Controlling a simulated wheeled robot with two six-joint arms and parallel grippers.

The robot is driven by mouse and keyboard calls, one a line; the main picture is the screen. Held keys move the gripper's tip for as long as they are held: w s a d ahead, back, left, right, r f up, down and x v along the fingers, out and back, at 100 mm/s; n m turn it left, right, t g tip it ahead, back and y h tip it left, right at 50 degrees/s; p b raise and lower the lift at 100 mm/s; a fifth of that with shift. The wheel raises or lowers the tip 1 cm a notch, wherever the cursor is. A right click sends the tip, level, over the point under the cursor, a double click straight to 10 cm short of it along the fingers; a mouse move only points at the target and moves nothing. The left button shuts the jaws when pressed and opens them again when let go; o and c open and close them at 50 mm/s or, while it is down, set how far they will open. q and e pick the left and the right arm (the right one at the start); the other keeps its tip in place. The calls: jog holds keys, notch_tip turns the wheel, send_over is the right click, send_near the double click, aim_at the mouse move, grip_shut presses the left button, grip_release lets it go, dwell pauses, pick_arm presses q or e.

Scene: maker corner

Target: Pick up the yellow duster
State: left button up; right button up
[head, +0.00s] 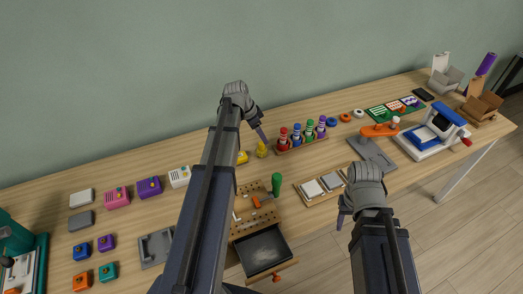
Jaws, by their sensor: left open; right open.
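A small upright yellow object (262,150) stands on the table just below my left gripper's fingers in the picture. A second yellow thing (242,157) lies to its left, partly hidden by my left arm. I cannot tell for sure which of them is the yellow duster. My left gripper (261,134) is open and empty, over the back of the table, fingers pointing down toward the upright yellow object. I see no contact. My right gripper (345,213) is open and empty, near the front edge, right of the tray of square blocks.
A rack (302,143) of several coloured bottles stands close right of the yellow objects. A pegboard box (240,226) with an open drawer (265,252) and a green-handled tool (276,184) is in front. An orange-topped press (378,130) stands behind my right gripper.

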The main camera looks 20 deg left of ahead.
aim_at(261, 143)
pick_arm(q)
jog(key=a+f+b, duration=0.1)
jog(key=w+f+b, duration=0.1)
jog(key=shift+w+a+f+b, duration=0.15)
jog(key=shift+a+f+b, duration=0.05)
jog(key=shift+a+b, duration=0.15)
jog(key=f+b, duration=0.2)
jog(key=d+f+b, duration=0.1)
jog(key=f+b, duration=0.1)
jog(key=shift+f, duration=0.2)
jog(key=shift+w+d+f+b, duration=0.2)
jog(key=shift+f+b, duration=0.15)
jog(key=shift+b, duration=0.2)
jog(key=shift+r, duration=0.1)
jog(key=shift+c, duration=0.3)
grip_shut()
